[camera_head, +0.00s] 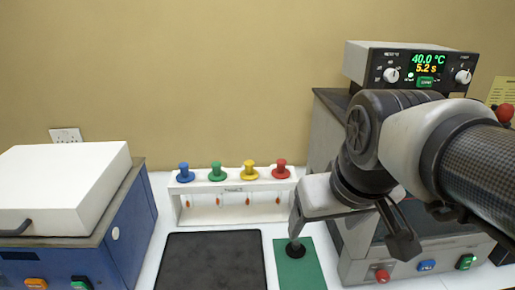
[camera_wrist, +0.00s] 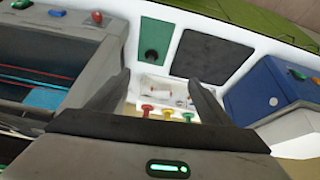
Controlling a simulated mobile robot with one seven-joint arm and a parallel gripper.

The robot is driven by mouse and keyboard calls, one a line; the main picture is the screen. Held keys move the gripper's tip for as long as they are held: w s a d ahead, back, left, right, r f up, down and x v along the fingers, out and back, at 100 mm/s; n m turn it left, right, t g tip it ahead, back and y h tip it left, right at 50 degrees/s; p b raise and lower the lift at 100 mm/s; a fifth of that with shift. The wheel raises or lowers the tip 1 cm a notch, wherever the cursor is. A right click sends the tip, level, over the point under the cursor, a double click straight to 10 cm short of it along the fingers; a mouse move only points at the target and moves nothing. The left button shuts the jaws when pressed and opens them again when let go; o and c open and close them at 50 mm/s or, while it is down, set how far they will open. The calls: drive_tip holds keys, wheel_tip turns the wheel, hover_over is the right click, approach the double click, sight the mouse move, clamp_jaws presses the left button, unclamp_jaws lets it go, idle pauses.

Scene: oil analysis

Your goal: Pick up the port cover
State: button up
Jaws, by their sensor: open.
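The port cover seems to be the small round black piece (camera_head: 296,250) on the green mat (camera_head: 313,270); it also shows as a dark disc in the wrist view (camera_wrist: 151,56). My gripper (camera_head: 350,240) is open, with its two fingers spread wide and nothing between them.
A white rack (camera_head: 232,187) with several coloured knobs stands at the back. A black mat (camera_head: 210,262) lies left of the green one. A blue box with a white lid (camera_head: 65,190) stands at left. A grey machine (camera_head: 358,262) stands close on the right.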

drive_tip(key=w+d+f+n+g+b, duration=0.1)
drive_tip(key=w+f+n+g+b, duration=0.2)
drive_tip(key=w, duration=0.8)
drive_tip(key=n+g+b, duration=0.2)
drive_tip(key=n+b, duration=0.1)
drive_tip(key=n, duration=0.2)
hover_over(296, 243)
wheel_tip(296, 243, down, 15)
wheel_tip(296, 243, down, 10)
drive_tip(key=shift+d+f+b, duration=0.15)
drive_tip(key=shift+f+b, duration=0.1)
drive_tip(key=shift+b, duration=0.2)
drive_tip(key=shift+f, duration=3)
drive_tip(key=shift+c, duration=0.3)
drive_tip(key=c, duration=1.1)
